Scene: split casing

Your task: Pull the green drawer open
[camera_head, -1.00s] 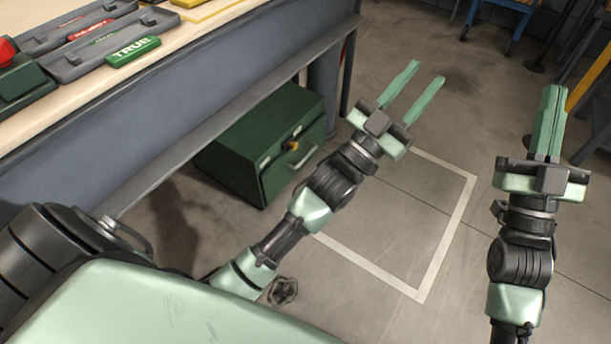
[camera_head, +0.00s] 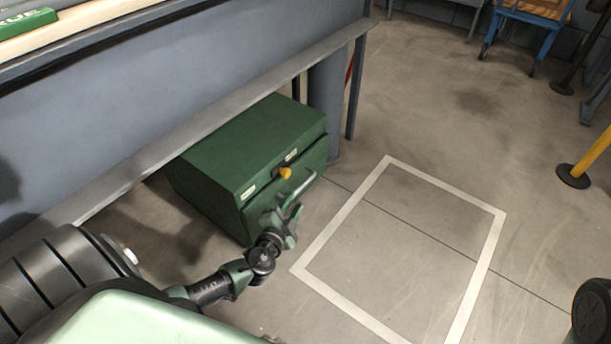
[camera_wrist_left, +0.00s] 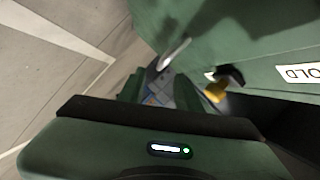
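My left gripper (camera_head: 291,209) is just below and in front of the handle. Its two fingers stand apart in the left wrist view (camera_wrist_left: 158,90), with the handle's near end close to the gap. I cannot tell whether they touch it. My right gripper is out of view.
A yellow knob-like piece (camera_head: 285,172) sits on the cabinet front above the handle. The bench's lower rail (camera_head: 200,125) passes above the cabinet. A white taped rectangle (camera_head: 440,183) marks clear floor at the right. A yellow post (camera_head: 590,158) stands farther right.

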